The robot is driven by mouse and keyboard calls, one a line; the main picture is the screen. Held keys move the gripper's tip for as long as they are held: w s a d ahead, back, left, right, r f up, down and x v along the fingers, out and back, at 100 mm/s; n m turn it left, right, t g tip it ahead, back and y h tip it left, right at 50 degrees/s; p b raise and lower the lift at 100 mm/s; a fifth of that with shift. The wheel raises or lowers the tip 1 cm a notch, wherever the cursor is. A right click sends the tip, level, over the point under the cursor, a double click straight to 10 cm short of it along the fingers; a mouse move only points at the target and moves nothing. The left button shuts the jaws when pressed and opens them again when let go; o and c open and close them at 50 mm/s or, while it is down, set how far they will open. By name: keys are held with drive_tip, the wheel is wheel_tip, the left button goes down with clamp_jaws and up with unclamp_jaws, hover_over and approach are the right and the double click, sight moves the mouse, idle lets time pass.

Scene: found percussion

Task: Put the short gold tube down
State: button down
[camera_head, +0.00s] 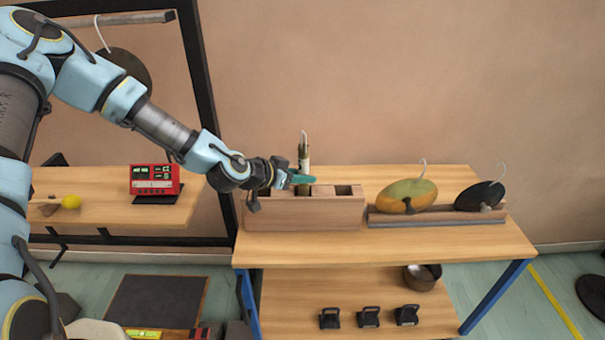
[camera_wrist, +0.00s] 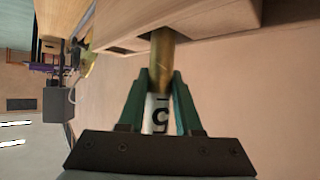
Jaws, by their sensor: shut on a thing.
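The short gold tube (camera_head: 303,158) is upright, with a cord loop at its top and a pale band in the middle. My gripper (camera_head: 303,178) is shut on it from the left. In the wrist view, the green fingers (camera_wrist: 160,85) close on both sides of the gold tube (camera_wrist: 162,50), and a white label with a black letter shows between them. The tube's lower end is at an opening of the wooden block rack (camera_head: 305,215). I cannot tell how deep it sits, since the rack's front wall hides it.
The rack has another open slot at its right (camera_head: 343,190). To the right, a green-gold disc (camera_head: 407,196) and a black disc (camera_head: 480,196) stand in a wooden holder (camera_head: 436,217). A red device (camera_head: 154,179) sits on the left table. Black clips and a bowl (camera_head: 421,278) lie on the lower shelf.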

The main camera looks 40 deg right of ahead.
drive_tip(key=c, duration=0.6)
unclamp_jaws()
drive_tip(key=b+v, duration=0.3)
drive_tip(key=v, duration=0.9)
drive_tip(key=shift+r, duration=0.1)
